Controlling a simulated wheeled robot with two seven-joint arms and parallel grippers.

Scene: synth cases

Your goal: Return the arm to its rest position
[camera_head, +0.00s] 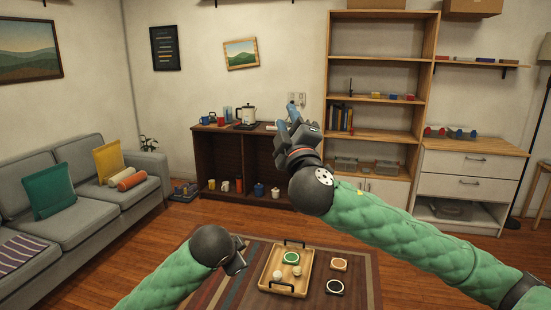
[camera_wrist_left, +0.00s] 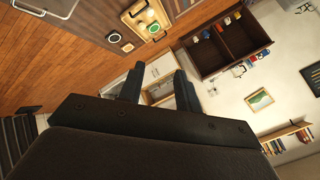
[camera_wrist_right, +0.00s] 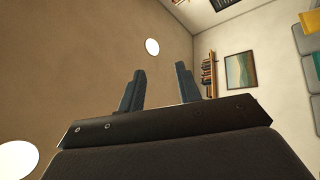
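My right arm, in a green quilted sleeve, reaches up from the lower right in the head view. Its gripper (camera_head: 286,118) is raised in front of the dark brown cabinet. In the right wrist view the two fingers of this gripper (camera_wrist_right: 160,74) stand apart with nothing between them. My left arm comes in low from the left, and its gripper (camera_head: 238,262) is beside the wooden tray, partly hidden by its own wrist. In the left wrist view the fingers of the left gripper (camera_wrist_left: 159,78) are apart and empty.
The wooden tray (camera_head: 308,271) with dark handles holds a green coaster and small pale items. An orange coaster (camera_head: 339,264) and a black one (camera_head: 335,286) lie to its right. The brown cabinet (camera_head: 203,150) carries mugs and a kettle. A grey sofa (camera_head: 85,215) stands left.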

